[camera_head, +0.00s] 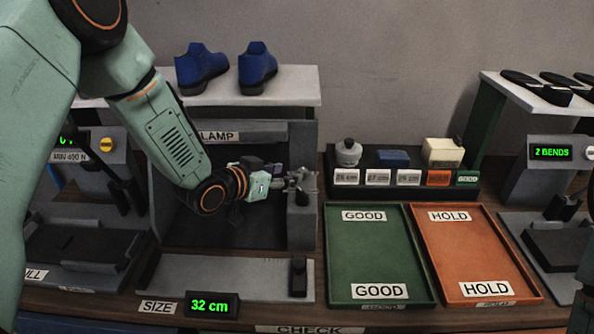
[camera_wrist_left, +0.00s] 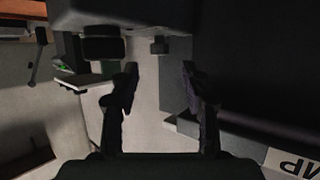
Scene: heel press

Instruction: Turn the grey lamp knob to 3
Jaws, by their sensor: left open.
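The lamp booth (camera_head: 218,225) stands left of the middle, its sign partly covered by my left arm. My left gripper (camera_head: 296,183) is open at the booth's right post, fingers pointing right. A dark knob-like part (camera_head: 302,198) shows on that post, close to the fingertips; I cannot read any marks or setting on it. In the left wrist view, two stubs stick out of a dark block above the open fingers, a larger one (camera_wrist_left: 104,48) and a smaller one (camera_wrist_left: 158,46). Nothing is between the fingers. A dark piece at the right edge may be my right gripper (camera_head: 582,312).
A green GOOD tray (camera_head: 374,250) and an orange HOLD tray (camera_head: 470,250) lie right of the booth. A size gauge (camera_head: 212,305) reads 32 cm in front. Blue shoe forms (camera_head: 257,68) stand on the shelf above. A rack of labelled blocks (camera_head: 405,177) stands behind the trays.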

